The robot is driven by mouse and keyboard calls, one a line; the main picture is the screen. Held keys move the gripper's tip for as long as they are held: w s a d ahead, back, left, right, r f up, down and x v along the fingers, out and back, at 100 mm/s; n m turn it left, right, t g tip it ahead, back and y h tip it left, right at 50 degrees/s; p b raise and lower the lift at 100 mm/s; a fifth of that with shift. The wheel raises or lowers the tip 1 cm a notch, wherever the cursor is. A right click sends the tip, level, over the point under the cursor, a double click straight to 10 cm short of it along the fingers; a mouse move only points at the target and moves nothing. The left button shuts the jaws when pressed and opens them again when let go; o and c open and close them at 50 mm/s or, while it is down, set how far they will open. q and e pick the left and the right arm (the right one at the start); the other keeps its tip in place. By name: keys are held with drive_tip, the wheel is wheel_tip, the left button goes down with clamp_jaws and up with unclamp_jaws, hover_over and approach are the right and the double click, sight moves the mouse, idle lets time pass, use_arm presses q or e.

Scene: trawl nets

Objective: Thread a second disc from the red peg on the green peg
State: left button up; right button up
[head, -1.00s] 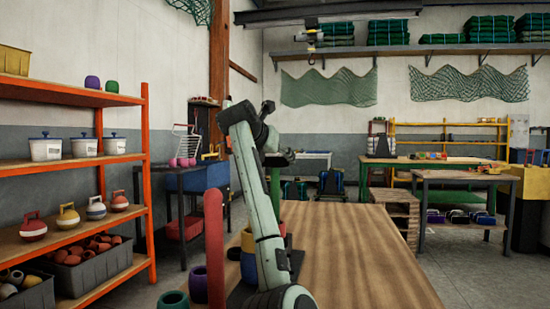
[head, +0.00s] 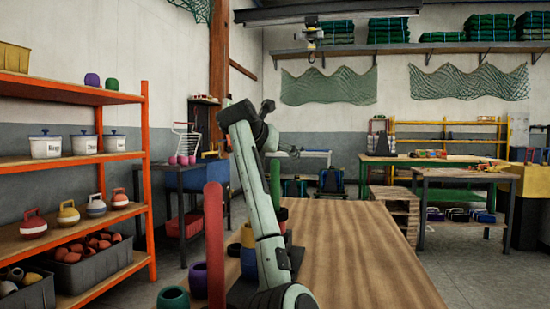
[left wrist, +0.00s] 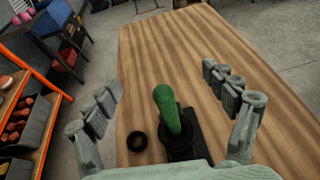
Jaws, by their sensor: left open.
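The red peg (head: 214,245) stands upright at the near left of the table, left of my left arm. I see no disc on its visible length. The green peg (head: 275,182) stands behind my left arm, its lower part hidden. In the left wrist view the green peg (left wrist: 167,110) rises from a dark base between the spread fingers of my left gripper (left wrist: 172,97). My left gripper (head: 291,151) is open and empty.
A dark ring (left wrist: 137,141) lies beside the green peg's base. The wooden table (head: 360,255) is clear to the right. An orange shelf (head: 147,190) stands at the left.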

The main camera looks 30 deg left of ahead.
use_arm(q)
drive_tip(key=v, duration=1.2)
idle(1.6)
